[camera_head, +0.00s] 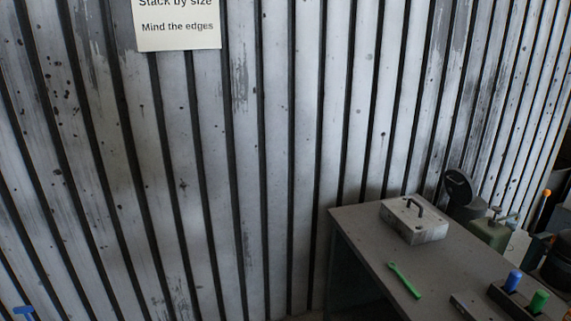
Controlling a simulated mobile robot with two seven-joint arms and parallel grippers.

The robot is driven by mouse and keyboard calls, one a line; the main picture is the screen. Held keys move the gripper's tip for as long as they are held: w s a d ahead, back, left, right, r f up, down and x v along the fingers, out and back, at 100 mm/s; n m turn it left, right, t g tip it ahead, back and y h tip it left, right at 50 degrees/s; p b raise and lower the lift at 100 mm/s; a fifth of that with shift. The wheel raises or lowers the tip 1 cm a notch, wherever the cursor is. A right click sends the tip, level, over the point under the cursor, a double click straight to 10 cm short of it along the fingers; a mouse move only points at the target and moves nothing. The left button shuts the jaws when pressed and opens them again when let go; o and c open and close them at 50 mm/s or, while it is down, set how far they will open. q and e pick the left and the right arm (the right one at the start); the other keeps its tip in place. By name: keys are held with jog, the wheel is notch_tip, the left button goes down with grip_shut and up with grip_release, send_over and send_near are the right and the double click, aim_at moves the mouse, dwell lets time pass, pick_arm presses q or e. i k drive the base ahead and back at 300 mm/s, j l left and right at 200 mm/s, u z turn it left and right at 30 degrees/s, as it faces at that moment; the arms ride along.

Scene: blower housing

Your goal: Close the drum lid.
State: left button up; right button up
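I cannot clearly make out a drum or its lid. A dark round disc (458,187) stands tilted behind the bench at the right, above a grey-green body (467,210). It is too small and partly hidden for me to tell whether this is the drum with its lid. Neither of my grippers shows in the head view.
A dark workbench (350,222) at the lower right bears a grey metal box with a handle (415,222), a green wrench (405,281) and a holder with blue (513,281) and green (538,301) handles. A ribbed metal wall (275,130) fills the background. A blue object (23,312) shows at bottom left.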

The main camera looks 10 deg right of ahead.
aim_at(455, 189)
jog(key=i+z, duration=0.45)
jog(key=i+j+z, duration=0.15)
jog(key=i+z, duration=0.15)
jog(key=z, duration=0.2)
jog(key=i+j+z, duration=0.25)
jog(key=z, duration=0.2)
jog(key=i+j+z, duration=0.35)
jog(key=z, duration=0.15)
jog(key=j+z, duration=0.3)
jog(key=j, duration=0.2)
jog(key=j+z, duration=0.35)
jog(key=k+j, duration=0.05)
jog(key=j, duration=0.05)
